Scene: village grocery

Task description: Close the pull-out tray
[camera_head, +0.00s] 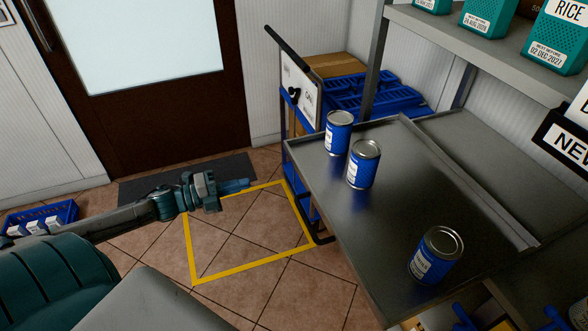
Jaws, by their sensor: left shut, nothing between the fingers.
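The pull-out tray (382,215) is a dark grey metal tray on the right, drawn out from the shelf unit. Its near edge runs from beside the trolley down to the bottom of the view. Three blue cans stand upright on it: one at the far corner (338,133), one just beside it (362,165) and one near the front right (436,256). My left gripper (240,186) is left of the tray, shut and empty, its blue fingers pointing right. A gap shows between it and the tray edge. My right gripper does not show.
A yellow floor outline (250,272) lies on the brown tiles below my left gripper. A trolley (303,85) with blue crates (375,95) stands behind the tray. A shelf (490,50) with green rice boxes overhangs the tray. A door and a dark mat (150,184) are behind.

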